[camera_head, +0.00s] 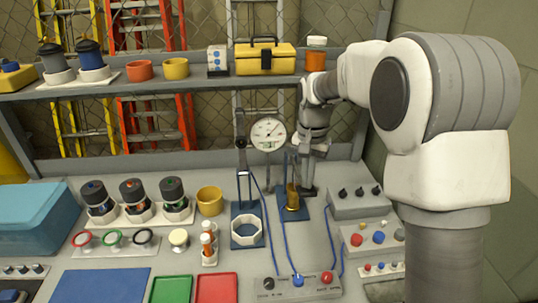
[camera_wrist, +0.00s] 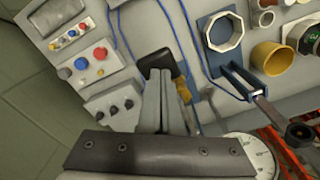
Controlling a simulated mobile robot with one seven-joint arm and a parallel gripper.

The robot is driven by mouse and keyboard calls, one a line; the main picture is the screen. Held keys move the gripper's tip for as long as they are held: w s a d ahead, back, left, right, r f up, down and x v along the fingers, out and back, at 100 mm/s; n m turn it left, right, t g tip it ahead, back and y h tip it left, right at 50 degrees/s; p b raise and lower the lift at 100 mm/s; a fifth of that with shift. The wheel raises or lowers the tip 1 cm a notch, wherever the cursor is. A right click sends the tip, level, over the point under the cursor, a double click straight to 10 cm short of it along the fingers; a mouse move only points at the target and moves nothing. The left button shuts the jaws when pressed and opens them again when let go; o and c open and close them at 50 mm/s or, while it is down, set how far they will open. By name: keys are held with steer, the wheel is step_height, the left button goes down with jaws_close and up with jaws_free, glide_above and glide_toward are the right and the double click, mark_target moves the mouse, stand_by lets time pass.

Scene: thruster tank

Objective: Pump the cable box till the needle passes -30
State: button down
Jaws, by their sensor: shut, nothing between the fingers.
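A grey box (camera_head: 297,288) with a blue button, a red button and a dark knob lies at the front edge, with blue cables running from it; I cannot tell for sure that it is the cable box. A round white dial gauge (camera_head: 268,133) stands at the back; its needle reading is too small to tell. A brass cylinder (camera_head: 292,197) stands on a blue base with a cable. My gripper (camera_head: 307,187) is shut and empty beside it. In the wrist view the fingertips (camera_wrist: 160,73) are at a black part (camera_wrist: 155,64) next to the brass cylinder (camera_wrist: 180,88); contact is unclear.
A white octagonal ring (camera_head: 246,231) on a blue stand is left of the cylinder. Grey control boxes (camera_head: 356,203) with knobs and buttons are at right. A shelf (camera_head: 190,85) with a yellow toolbox (camera_head: 265,60) and an orange jar (camera_head: 316,55) runs above the bench.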

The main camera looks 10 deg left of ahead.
step_height(320, 180, down, 11)
steer(key=b, duration=0.6)
step_height(320, 180, up, 14)
steer(key=p, duration=1)
steer(key=shift+f, duration=0.3)
step_height(320, 180, down, 13)
steer(key=b, duration=0.8)
step_height(320, 180, up, 13)
steer(key=p, duration=1)
